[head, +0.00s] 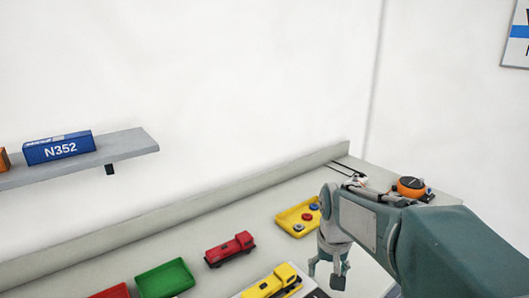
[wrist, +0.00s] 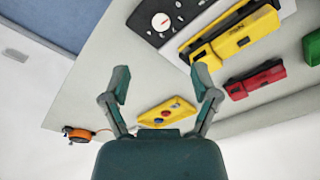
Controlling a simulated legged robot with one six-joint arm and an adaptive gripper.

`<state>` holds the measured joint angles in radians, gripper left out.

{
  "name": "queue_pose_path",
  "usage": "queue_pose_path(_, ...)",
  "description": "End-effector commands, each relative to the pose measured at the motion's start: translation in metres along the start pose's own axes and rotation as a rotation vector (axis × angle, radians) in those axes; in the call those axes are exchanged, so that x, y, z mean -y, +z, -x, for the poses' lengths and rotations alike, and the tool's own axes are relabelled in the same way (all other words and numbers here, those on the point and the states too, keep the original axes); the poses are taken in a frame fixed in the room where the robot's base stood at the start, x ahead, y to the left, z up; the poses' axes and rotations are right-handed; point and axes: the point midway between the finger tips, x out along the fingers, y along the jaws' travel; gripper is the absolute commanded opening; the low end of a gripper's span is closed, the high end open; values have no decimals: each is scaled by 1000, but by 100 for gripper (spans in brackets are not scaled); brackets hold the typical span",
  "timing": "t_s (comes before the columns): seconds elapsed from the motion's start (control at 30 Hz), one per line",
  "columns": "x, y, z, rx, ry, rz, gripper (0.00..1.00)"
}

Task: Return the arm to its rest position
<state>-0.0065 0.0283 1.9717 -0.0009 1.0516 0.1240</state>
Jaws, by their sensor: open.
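My gripper (head: 327,277) hangs over the front right part of the table, its fingers pointing down. In the wrist view my gripper (wrist: 160,95) has its two fingers spread wide with nothing between them. My arm (head: 440,245) reaches in from the lower right in the head view. A yellow tray (head: 289,221) with several coloured round pieces lies just behind my gripper, and it also shows between and beyond the fingers in the wrist view (wrist: 153,123). The arm hides part of the table's right end.
A yellow truck (head: 272,284), a red truck (head: 229,249) and a green tray (head: 165,279) stand to the left. A black panel with a dial (wrist: 150,22) lies near the yellow truck. An orange round device (head: 410,186) is at the back right. A shelf holds a blue container (head: 59,149).

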Motion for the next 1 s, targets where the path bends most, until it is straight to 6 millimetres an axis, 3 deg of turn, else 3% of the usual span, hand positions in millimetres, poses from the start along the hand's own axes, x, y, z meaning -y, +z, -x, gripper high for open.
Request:
queue_pose_path(0.1, -4, 29, 24, -71, -8, 18, 78)
queue_pose_path(0.3, -10, 77, 48, -178, -17, 50, 78)
queue_pose_path(0.6, -20, 145, 59, -338, -24, 96, 78)
queue_pose_path(0.8, -22, 169, 56, -397, -24, 113, 78)
queue_pose_path(1.0, -23, 171, 55, -402, -24, 116, 78)
